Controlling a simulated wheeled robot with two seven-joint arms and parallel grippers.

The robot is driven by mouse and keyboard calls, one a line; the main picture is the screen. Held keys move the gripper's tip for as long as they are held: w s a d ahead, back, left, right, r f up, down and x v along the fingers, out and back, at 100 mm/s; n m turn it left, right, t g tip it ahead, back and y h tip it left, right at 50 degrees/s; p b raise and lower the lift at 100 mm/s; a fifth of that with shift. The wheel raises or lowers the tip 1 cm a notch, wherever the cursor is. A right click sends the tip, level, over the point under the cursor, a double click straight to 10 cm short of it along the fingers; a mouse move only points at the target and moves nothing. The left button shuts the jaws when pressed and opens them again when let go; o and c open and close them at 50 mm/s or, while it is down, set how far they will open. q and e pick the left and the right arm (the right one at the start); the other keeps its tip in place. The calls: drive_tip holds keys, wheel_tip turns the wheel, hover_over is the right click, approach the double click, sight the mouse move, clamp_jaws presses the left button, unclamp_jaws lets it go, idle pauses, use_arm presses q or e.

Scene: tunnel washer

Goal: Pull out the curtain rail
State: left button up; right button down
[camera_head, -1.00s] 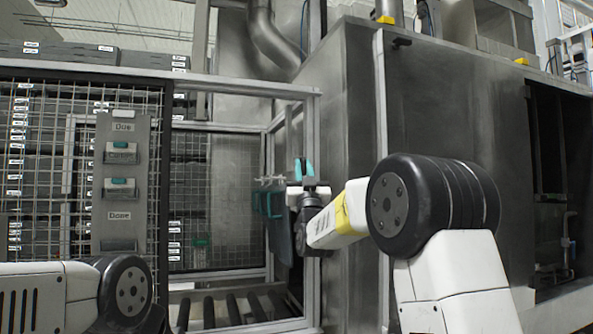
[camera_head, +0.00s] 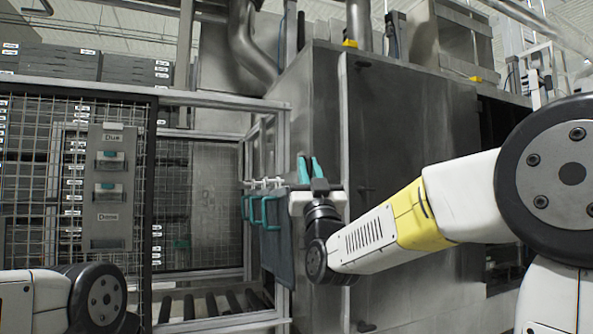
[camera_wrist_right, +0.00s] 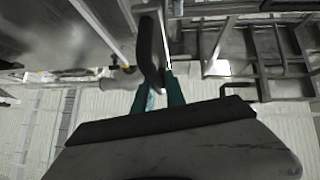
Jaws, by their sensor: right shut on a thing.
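The curtain rail (camera_head: 267,183) runs along the right side of the metal frame, with teal hooks and a dark grey curtain hanging below it. My right gripper (camera_head: 309,166), with teal fingers, is shut on the rail's near end, just right of the frame's front post. In the right wrist view the fingers (camera_wrist_right: 160,88) close around a dark narrow piece (camera_wrist_right: 150,52), seemingly the rail's end. How deep the grip sits is hard to see. My left arm shows at the lower left, but its gripper is out of view.
A wire mesh panel (camera_head: 35,180) with a sign board (camera_head: 108,235) stands at left. Rollers (camera_head: 210,305) lie low inside the frame. A large steel cabinet (camera_head: 410,125) stands close behind my right arm. The frame's front post (camera_head: 282,245) is beside the curtain.

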drive_tip(key=shift+s+d, duration=0.45)
drive_tip(key=c, duration=1.5)
unclamp_jaws()
drive_tip(key=shift+o, duration=0.2)
drive_tip(key=shift+a, duration=0.1)
drive_tip(key=shift+s+f, duration=0.15)
drive_tip(key=shift+f, duration=0.05)
drive_tip(key=v, duration=0.7)
